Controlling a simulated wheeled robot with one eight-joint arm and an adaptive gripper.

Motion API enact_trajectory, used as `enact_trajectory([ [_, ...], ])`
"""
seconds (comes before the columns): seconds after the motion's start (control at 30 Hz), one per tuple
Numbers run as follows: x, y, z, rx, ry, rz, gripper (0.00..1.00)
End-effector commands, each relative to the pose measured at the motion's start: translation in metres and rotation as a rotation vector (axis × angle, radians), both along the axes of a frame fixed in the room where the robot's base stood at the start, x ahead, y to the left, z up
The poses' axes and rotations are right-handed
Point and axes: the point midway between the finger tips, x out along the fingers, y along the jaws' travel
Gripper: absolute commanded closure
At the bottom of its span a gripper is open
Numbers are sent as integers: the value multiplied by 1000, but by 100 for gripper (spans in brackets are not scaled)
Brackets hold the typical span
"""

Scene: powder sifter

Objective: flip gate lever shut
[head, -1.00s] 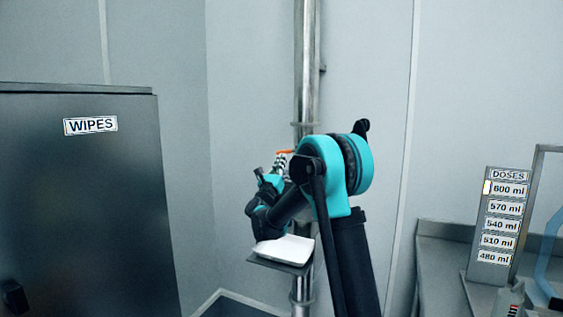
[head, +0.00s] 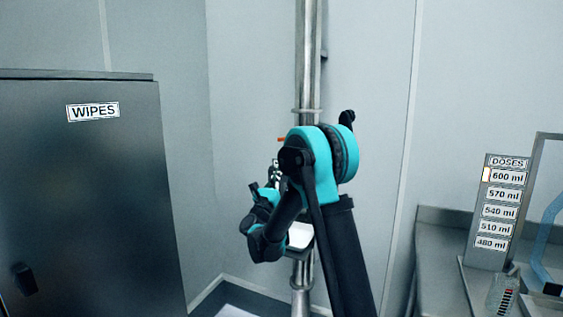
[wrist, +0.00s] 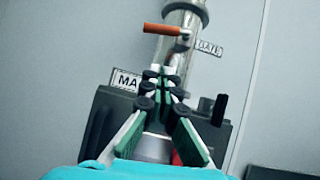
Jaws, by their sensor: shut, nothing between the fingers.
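The gate lever is a short orange bar (wrist: 163,29) on the steel pipe (wrist: 180,45), lying roughly level and pointing left, beside a GATE label (wrist: 209,47) in the wrist view. In the head view only a small orange end (head: 282,139) shows, left of the pipe; my arm hides the rest. My gripper (wrist: 164,74) is shut and empty. In the wrist view its fingertips appear below the lever, with a visible gap between them. In the head view my gripper (head: 274,172) is small, left of the pipe and below the orange end.
A dark box with a partly hidden label starting "MA" (wrist: 127,78) lies behind my fingers. A white tray (head: 299,235) is at the pipe, partly hidden. A WIPES cabinet (head: 95,190) stands left. A DOSES board (head: 497,215) and beaker (head: 502,296) are on the right bench.

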Motion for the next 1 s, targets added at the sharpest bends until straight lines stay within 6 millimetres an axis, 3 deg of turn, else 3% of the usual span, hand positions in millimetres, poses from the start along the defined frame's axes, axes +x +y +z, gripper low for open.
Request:
enact_trajectory([
  [0.3,-22,3,-19,-47,27,-2,100],
  [0.47,-20,2,-20,-81,47,-1,100],
  [0.67,0,-7,-6,-81,46,-3,100],
  [1.0,51,-29,31,-80,46,-2,100],
])
